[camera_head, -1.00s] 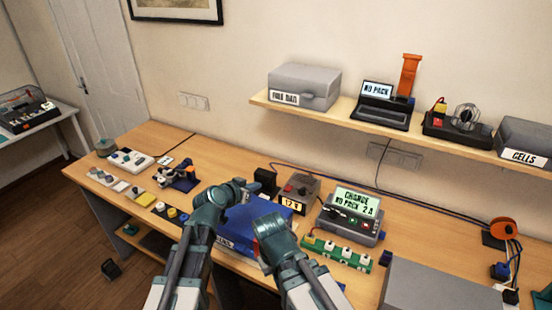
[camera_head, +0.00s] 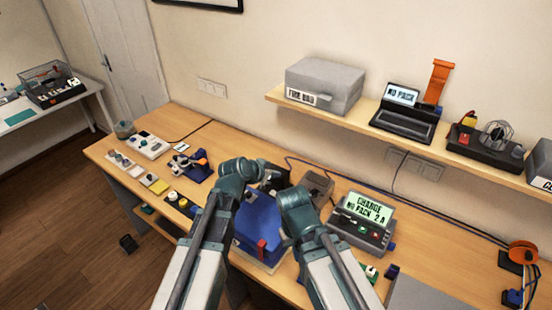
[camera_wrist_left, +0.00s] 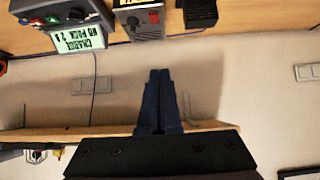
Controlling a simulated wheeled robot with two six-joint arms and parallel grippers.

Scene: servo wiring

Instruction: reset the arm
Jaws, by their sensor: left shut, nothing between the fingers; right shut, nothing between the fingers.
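My left gripper (camera_head: 275,180) is over the table behind the blue box (camera_head: 258,222). In the left wrist view its dark fingers (camera_wrist_left: 160,75) are together with nothing between them, pointing toward the wall and table edge. My right gripper (camera_head: 290,205) is lower, beside the blue box's right side; its fingertips are mostly hidden by my wrist. It holds nothing that I can see. The charger (camera_head: 362,222) with its lit green screen stands right of my right arm, and it also shows upside down in the left wrist view (camera_wrist_left: 78,38).
A grey power supply (camera_head: 318,184) stands behind my right wrist. Small parts and a blue fixture (camera_head: 195,165) lie on the table's left. A shelf (camera_head: 400,132) above carries a grey box (camera_head: 325,85) and a laptop-like device (camera_head: 403,115).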

